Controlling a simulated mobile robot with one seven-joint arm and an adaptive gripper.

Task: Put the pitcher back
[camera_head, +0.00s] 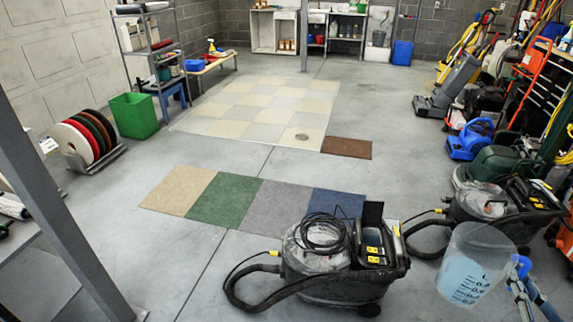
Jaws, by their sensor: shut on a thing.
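The pitcher (475,264) is clear with a greyish rim, dark measuring marks and light blue liquid inside. It is at the lower right of the head view, close to the camera and in front of the floor machines, slightly tilted. My gripper (519,272), blue and grey, is at the pitcher's right side, shut on it there. The handle and exact finger contact are hard to make out. Most of my arm is outside the frame.
A black wet vacuum (343,262) with a hose stands left of the pitcher, another machine (495,203) behind it. Four coloured carpet squares (222,200) lie mid-floor. A shelf rack (150,62), green bin (134,116) and low bench (211,64) stand at left.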

